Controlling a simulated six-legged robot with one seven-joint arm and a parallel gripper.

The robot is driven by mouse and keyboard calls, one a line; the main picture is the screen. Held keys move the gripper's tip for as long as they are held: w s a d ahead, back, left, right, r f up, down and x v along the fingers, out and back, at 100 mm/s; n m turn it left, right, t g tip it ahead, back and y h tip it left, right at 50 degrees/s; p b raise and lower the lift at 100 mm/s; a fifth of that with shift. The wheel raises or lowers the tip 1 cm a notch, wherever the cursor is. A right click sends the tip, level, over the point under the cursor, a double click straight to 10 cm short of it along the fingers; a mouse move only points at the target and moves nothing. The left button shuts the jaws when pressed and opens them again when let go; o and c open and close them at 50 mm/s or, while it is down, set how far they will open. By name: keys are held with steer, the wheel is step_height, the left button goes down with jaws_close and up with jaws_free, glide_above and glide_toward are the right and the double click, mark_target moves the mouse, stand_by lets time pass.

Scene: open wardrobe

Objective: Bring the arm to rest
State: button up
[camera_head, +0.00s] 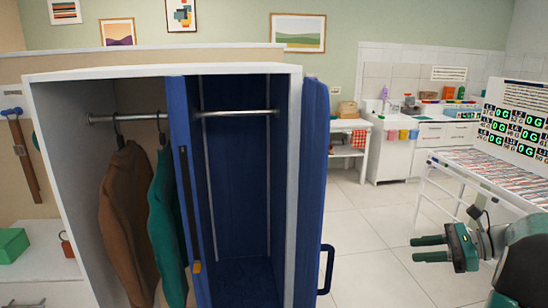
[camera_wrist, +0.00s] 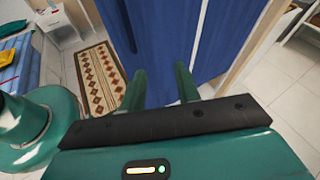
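My gripper (camera_head: 430,248) is at the right of the head view, to the right of the open wardrobe (camera_head: 165,72) and apart from it. Its two green fingers point left and stand apart with nothing between them. In the wrist view my gripper (camera_wrist: 162,88) also shows its fingers spread and empty, with a blue wardrobe door (camera_wrist: 160,35) beyond them. The wardrobe has a blue door (camera_head: 312,190) with a dark handle (camera_head: 326,270) at its right side. A brown garment (camera_head: 128,220) and a green garment (camera_head: 167,225) hang from the rail on the left.
A white rack table (camera_head: 440,190) with a display panel stands close behind my arm at the right. A white counter (camera_head: 395,150) is at the back. Tiled floor (camera_head: 370,225) is clear between wardrobe and rack. A patterned rug (camera_wrist: 100,78) lies left in the wrist view.

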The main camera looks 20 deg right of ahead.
steer(key=s+a+n+g+h, duration=0.2)
steer(key=a+n+g+h, duration=0.6)
steer(key=a, duration=1.5)
steer(key=s+a+f+n+t+h, duration=0.1)
steer(key=s+a+n+t+h, duration=0.2)
steer(key=s+a+n, duration=0.7)
steer(key=n+t, duration=0.2)
steer(key=n, duration=0.3)
steer(key=shift+s+a+f+h, duration=0.15)
steer(key=shift+a+f+h, duration=0.15)
steer(key=shift+h, duration=0.1)
